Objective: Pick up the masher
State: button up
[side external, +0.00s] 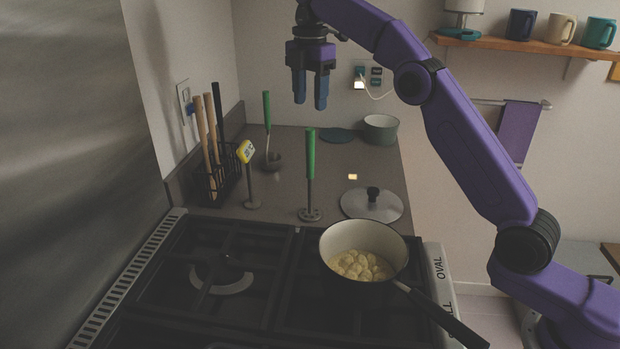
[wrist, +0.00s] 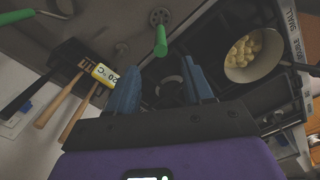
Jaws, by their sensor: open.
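The masher (side external: 310,160) stands upright on the grey counter behind the stove, with a green handle and a round perforated metal foot. In the wrist view the masher (wrist: 160,38) is just beyond my fingertips, its green handle end toward me. My gripper (side external: 309,104) is open and empty, pointing down. In the side view it appears above the masher's handle, with a visible gap between them. In the wrist view the fingers of my gripper (wrist: 160,78) are spread apart with nothing between them.
A green-handled ladle (side external: 267,125) and a yellow-headed thermometer (side external: 246,152) stand left of the masher. A wire utensil holder (side external: 213,186) is farther left. A metal lid (side external: 371,206) lies to the right. A pot (side external: 350,238) of pale food sits on the stove in front.

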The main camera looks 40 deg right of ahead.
send_over(310, 173)
jog(key=shift+w+d+f, duration=0.1)
jog(key=shift+w+f, duration=0.05)
jog(key=shift+f, duration=1.9)
jog(key=shift+w+d+f, duration=0.1)
jog(key=shift+f, duration=2)
jog(key=shift+w+d+f, duration=0.1)
jog(key=shift+w+f, duration=0.05)
jog(key=shift+f, duration=1.9)
grip_shut()
